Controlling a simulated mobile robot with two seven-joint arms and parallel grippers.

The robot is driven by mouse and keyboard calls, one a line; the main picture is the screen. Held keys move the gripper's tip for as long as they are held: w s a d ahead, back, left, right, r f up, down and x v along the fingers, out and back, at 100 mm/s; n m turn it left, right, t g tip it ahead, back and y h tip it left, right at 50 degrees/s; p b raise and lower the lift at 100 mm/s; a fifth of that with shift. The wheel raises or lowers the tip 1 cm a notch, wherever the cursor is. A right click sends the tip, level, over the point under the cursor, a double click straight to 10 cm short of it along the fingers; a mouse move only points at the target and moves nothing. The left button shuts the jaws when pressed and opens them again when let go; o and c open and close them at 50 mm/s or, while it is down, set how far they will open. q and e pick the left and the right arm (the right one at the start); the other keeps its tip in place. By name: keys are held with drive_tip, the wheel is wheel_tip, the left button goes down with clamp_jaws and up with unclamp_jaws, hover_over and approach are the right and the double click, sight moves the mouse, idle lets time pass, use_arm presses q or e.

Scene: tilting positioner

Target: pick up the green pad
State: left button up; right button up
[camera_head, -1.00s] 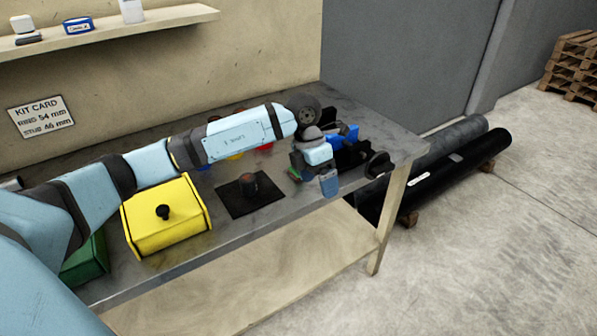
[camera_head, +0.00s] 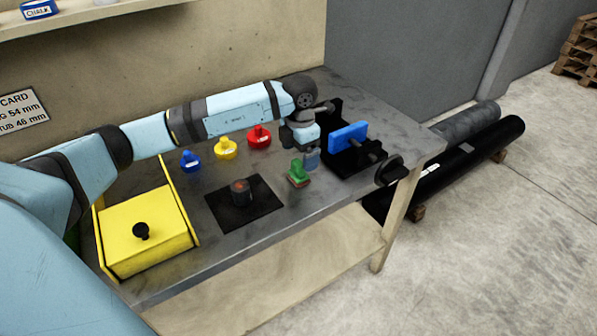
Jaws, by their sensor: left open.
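The green pad (camera_head: 298,172) is a small green block with a knob-like top and a reddish lower edge. It stands on the grey bench, right of the black mat. The gripper is open and holds nothing that I can see. A small gap seems to lie between finger and pad, but I cannot tell how high the fingers are. My right gripper is not in view.
A black fixture with a blue plate (camera_head: 347,136) stands close right of the gripper. Blue (camera_head: 190,161), yellow (camera_head: 225,149) and red (camera_head: 260,137) knobbed pieces stand behind. A dark cylinder (camera_head: 240,190) sits on the mat (camera_head: 262,212). A yellow box (camera_head: 150,256) stands left.

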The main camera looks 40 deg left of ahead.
sight(298, 171)
use_arm(q)
drive_tip(key=f, duration=0.7)
drive_tip(key=shift+w+a+f, duration=0.1)
drive_tip(key=shift+a+f, duration=0.05)
drive_tip(key=shift+a, duration=0.1)
drive_tip(key=c, duration=1.1)
